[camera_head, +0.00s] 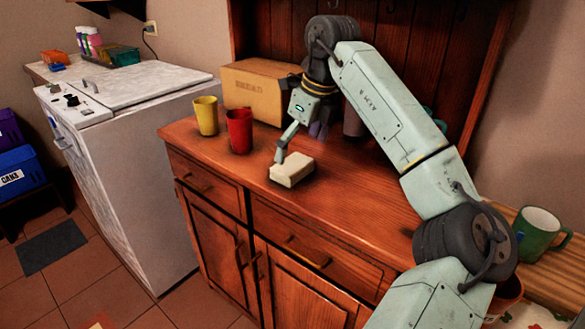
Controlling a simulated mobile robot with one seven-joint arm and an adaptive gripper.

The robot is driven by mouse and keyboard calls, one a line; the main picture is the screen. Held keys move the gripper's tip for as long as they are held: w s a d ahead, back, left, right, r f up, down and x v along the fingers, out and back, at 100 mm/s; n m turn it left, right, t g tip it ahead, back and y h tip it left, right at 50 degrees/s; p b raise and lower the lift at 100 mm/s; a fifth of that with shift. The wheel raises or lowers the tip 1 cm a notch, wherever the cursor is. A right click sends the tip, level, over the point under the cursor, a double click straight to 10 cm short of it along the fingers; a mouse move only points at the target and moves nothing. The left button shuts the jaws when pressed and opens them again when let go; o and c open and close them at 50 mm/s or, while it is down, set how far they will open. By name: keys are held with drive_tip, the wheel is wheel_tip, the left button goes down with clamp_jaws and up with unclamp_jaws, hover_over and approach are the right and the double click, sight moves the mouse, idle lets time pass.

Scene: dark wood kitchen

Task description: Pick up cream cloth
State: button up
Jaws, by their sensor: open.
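The cream cloth (291,171) looks like a thick, pale folded block. It lies on the brown wooden cabinet top, near its front edge. My gripper (281,157) points down from the arm, with its visible finger at the back left of the cloth. The jaws are open. The other finger is not clearly visible, and I cannot tell whether the visible fingertip touches the cloth.
A red cup (239,131) and a yellow cup (206,116) stand left of the cloth. A bread box (258,85) stands behind them. A green mug (538,233) is at the right. The cabinet top right of the cloth is clear.

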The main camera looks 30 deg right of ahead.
sight(294, 163)
drive_tip(key=x, duration=0.5)
drive_tip(key=shift+a+p, duration=0.2)
drive_tip(key=shift+p, duration=0.2)
drive_tip(key=shift+c, duration=0.4)
drive_tip(key=c, duration=0.9)
